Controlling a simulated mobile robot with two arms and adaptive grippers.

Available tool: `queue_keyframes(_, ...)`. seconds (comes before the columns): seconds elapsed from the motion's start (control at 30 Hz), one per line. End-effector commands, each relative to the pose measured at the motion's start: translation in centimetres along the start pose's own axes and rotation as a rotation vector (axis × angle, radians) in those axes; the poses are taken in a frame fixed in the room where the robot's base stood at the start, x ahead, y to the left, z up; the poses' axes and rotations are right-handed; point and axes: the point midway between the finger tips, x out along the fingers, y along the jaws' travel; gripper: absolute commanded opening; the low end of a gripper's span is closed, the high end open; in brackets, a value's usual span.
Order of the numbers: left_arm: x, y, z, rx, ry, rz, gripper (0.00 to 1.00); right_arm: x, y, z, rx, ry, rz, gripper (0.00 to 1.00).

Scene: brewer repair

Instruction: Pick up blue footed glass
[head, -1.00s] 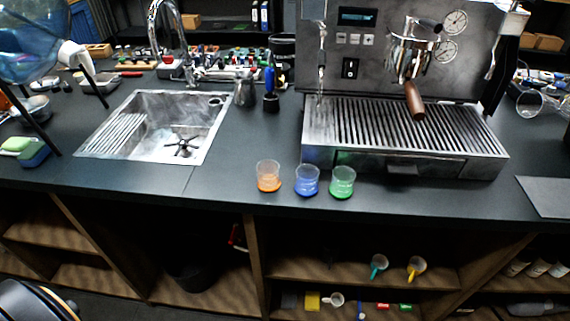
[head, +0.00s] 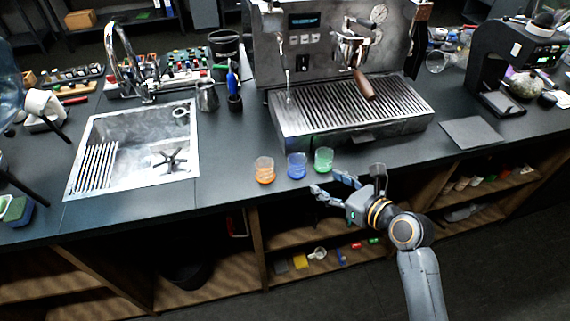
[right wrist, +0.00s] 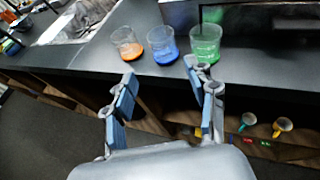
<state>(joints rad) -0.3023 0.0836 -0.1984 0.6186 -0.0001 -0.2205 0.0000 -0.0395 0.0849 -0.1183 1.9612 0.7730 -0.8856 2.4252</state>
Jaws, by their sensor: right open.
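The blue footed glass (head: 297,166) stands upright on the dark counter near its front edge, between the orange glass (head: 264,169) and the green glass (head: 323,160). In the right wrist view the blue glass (right wrist: 162,46) is ahead, beyond the gap between the fingers. My right gripper (head: 329,183) is open and empty, at the counter's front edge, just short of the blue and green glasses. In the right wrist view one fingertip of the gripper (right wrist: 158,72) overlaps the green glass's lower left edge in the picture. My left gripper is not in view.
The espresso machine's drip tray (head: 350,110) lies behind the glasses. A sink (head: 140,150) is to the left and a dark mat (head: 471,133) to the right. Open shelves (head: 300,262) lie below the counter. The counter around the three glasses is clear.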

Motion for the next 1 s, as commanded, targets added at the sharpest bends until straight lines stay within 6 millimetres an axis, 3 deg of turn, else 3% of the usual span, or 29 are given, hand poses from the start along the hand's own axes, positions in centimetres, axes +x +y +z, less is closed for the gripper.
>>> queue_keyframes(0.13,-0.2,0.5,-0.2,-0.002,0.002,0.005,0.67,1.1,0.1,0.9,0.027,-0.013,0.006,0.57)
queue_keyframes(0.43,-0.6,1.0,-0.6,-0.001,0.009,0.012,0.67,6.9,0.1,0.9,0.023,-0.011,0.005,0.57)
queue_keyframes(0.73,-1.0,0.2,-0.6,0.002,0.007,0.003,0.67,9.2,0.0,1.2,0.02,-0.011,0.004,0.57)
queue_keyframes(1.0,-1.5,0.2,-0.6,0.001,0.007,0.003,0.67,12.8,-0.1,1.7,0.02,-0.01,0.003,0.57)
